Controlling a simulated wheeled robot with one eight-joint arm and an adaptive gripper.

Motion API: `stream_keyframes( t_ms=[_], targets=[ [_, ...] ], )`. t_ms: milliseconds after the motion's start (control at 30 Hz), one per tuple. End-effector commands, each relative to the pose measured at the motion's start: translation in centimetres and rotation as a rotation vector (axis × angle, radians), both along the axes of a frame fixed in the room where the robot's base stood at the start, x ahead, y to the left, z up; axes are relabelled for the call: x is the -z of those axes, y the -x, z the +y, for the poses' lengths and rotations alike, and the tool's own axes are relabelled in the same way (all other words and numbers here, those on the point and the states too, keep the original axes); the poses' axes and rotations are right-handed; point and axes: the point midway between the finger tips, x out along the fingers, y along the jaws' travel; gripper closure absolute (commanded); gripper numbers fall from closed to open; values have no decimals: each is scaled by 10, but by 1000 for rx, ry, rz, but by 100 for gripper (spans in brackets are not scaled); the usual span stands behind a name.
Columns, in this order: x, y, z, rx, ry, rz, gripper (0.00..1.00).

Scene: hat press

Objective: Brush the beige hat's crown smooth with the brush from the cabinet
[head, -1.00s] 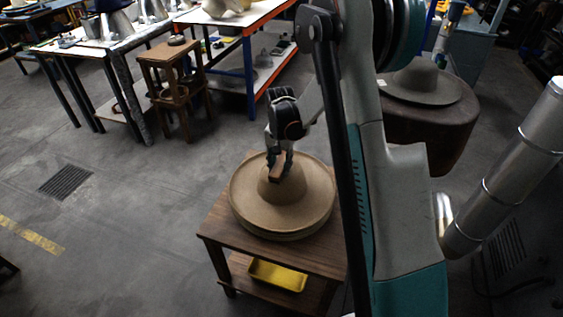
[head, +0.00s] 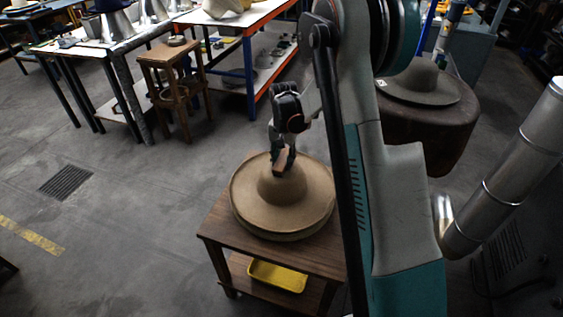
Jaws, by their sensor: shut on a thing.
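The beige hat (head: 258,205) lies brim down on the wooden table (head: 222,226), its rounded crown (head: 272,188) in the middle. My gripper (head: 281,156) is above the crown, pointing down. It is shut on a small brown brush (head: 280,161). The brush is at the top of the crown; whether its underside touches the felt I cannot tell. The fingers partly hide the brush and the back of the crown.
A yellow tray (head: 279,275) sits on the table's lower shelf. A grey hat (head: 421,83) rests on a dark round stand (head: 432,132) at the right. A wooden stool (head: 171,79) and workbenches stand behind. The floor at the left is clear.

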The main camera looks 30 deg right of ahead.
Motion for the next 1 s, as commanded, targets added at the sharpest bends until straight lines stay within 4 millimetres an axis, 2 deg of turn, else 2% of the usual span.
stream_keyframes(
  t_ms=[200, 533, 1000],
  targets=[
    [1, -8, -9, 0, 1, -1, 87],
    [1, -9, -9, 0, 1, -1, 87],
    [1, 5, 6, -1, 0, 0, 87]
  ],
)
